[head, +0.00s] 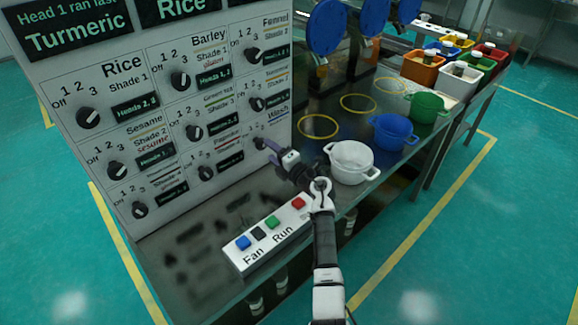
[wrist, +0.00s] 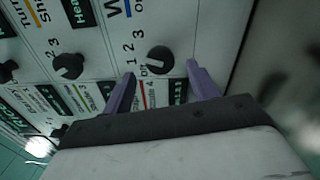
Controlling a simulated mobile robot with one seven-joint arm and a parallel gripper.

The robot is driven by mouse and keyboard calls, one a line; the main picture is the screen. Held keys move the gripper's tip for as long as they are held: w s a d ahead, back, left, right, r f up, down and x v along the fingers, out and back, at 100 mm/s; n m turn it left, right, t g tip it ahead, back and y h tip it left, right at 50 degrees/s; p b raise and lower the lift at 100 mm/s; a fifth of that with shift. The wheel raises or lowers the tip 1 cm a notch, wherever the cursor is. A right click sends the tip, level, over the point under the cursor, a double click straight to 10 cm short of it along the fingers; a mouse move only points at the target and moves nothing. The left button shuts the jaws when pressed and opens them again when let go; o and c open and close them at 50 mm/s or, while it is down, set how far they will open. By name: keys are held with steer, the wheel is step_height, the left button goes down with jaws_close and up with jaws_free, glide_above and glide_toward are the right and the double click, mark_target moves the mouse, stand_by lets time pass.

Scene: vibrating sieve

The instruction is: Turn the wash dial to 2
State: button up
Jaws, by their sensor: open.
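The wash dial is a round black knob (wrist: 160,60) on the white panel, with Off, 1, 2 and 3 printed around it in the wrist view. Its pale pointer mark seems to face the Off side. My gripper (wrist: 161,72) is open, with one purple finger on each side of the dial. The fingers look apart from the knob; the exact depth gap cannot be told. In the head view my gripper (head: 268,151) is at the panel's lower right, under the Wash label (head: 277,112), and mostly hides the dial.
A button box (head: 262,262) lies below my arm. A white pot (head: 352,162) stands close on the right, with blue (head: 391,132) and green (head: 426,107) pots beyond.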

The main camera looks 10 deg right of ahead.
steer(key=b+v, duration=0.2)
steer(key=v, duration=0.7)
steer(key=shift+s+d, duration=0.2)
steer(key=shift+s, duration=0.05)
